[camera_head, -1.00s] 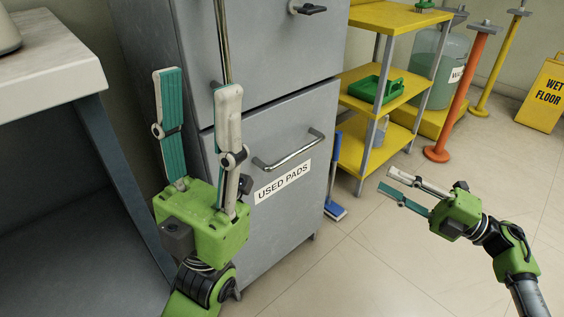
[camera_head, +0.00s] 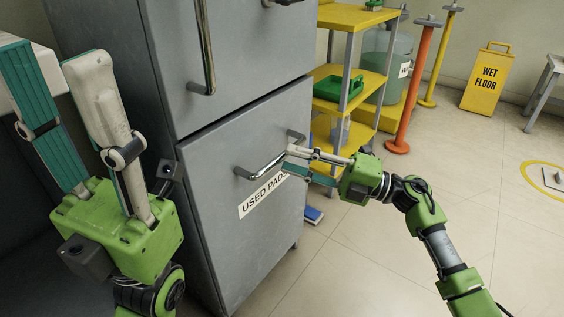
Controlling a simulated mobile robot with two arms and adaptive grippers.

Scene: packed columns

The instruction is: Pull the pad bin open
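The pad bin (camera_head: 225,240) is the lower grey metal front of the cabinet, labelled "USED PADS", and it looks closed. Its horizontal bar handle (camera_head: 262,168) runs across the upper part of the front. My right gripper (camera_head: 287,160) reaches in from the right, with its fingertips at the right part of the handle. Its fingers look a little apart; whether they touch or straddle the bar I cannot tell. My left gripper (camera_head: 55,60) is raised at the left, its fingers apart and pointing up, with nothing between them.
The upper cabinet door has a vertical handle (camera_head: 205,50). A yellow shelf unit (camera_head: 375,82) with a green tray (camera_head: 338,88) stands right of the cabinet. An orange post (camera_head: 415,90) and a wet floor sign (camera_head: 487,78) stand further right. The floor before the bin is clear.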

